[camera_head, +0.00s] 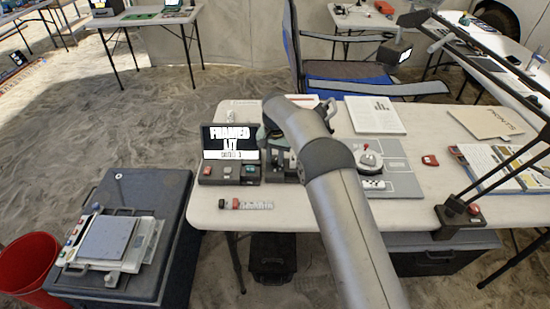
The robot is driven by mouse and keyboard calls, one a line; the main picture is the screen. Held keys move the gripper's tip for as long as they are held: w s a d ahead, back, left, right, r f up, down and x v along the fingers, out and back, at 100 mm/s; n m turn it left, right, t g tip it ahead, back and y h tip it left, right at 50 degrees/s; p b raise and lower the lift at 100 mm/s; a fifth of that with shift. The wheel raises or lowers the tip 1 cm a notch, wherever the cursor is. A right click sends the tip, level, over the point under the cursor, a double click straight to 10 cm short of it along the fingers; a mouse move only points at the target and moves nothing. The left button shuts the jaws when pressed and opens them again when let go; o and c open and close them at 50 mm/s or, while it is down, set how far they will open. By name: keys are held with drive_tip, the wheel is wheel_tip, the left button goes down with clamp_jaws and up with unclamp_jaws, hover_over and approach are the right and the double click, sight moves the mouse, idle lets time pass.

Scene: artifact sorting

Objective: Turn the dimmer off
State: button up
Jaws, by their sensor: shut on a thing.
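No part in view is plainly labelled as a dimmer. A low control box (228,172) with small coloured knobs sits in front of the lit screen (229,142) at the left of the white table. A lamp base (452,222) with a small red part on top stands at the table's right front edge. My arm reaches from the bottom over the table toward a dark device (279,160) right of the box. My gripper's fingers are hidden behind my arm, so what they touch does not show.
A grey board (401,181) with a red-topped device (369,160) lies right of my arm. A dark case (170,215) and a red bin (30,262) stand left.

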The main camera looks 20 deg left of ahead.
sight(275, 160)
drive_tip(key=n, duration=0.5)
drive_tip(key=shift+r+n, duration=0.1)
drive_tip(key=shift+n, duration=0.3)
idle(0.4)
drive_tip(key=o, duration=1)
wheel_tip(275, 160, up, 17)
drive_tip(key=shift+r+p, duration=0.15)
drive_tip(key=shift+p, duration=0.2)
